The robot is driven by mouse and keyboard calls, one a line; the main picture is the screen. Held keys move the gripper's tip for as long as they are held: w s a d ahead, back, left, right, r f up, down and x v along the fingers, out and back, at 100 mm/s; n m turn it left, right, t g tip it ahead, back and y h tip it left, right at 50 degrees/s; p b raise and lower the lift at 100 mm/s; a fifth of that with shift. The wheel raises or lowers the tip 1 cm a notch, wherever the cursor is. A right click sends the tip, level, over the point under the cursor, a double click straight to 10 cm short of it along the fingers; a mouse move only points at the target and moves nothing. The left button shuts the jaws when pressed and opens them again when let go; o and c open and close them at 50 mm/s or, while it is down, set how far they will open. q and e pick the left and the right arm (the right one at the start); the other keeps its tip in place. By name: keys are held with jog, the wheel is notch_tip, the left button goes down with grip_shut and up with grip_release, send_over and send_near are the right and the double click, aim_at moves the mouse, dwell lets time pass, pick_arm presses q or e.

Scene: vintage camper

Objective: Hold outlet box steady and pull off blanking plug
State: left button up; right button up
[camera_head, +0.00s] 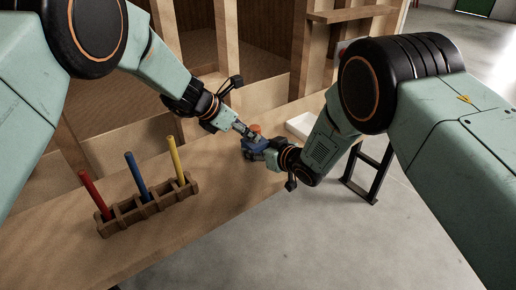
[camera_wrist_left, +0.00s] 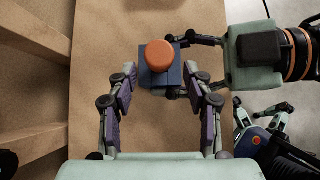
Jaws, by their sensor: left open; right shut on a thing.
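The blue outlet box (camera_head: 254,147) stands on the wooden bench top, with the round orange blanking plug (camera_head: 256,129) on its top. In the left wrist view the orange plug (camera_wrist_left: 160,55) sits on the blue box (camera_wrist_left: 153,78). My left gripper (camera_wrist_left: 155,80) is open, its fingers spread to either side of the near part of the box, and the plug lies a little beyond the fingertips. In the head view my left gripper (camera_head: 246,133) is close beside the plug. My right gripper (camera_head: 268,148) is shut on the outlet box from the right. Its finger contact is partly hidden.
A wooden rack (camera_head: 146,205) with red, blue and yellow rods stands on the bench (camera_head: 215,210) at the left. A white tray (camera_head: 301,125) lies behind my right wrist. Wooden wall framing (camera_head: 167,130) rises behind the bench. The bench front is clear.

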aim_at(249, 143)
pick_arm(q)
jog(key=shift+x, duration=1)
jog(key=shift+r, duration=0.1)
grip_shut()
jog(key=shift+r, duration=0.2)
jog(key=shift+r, duration=1.3)
jog(key=shift+r, duration=0.1)
notch_tip(249, 143, up, 4)
jog(key=shift+f, duration=0.1)
dwell(0.4)
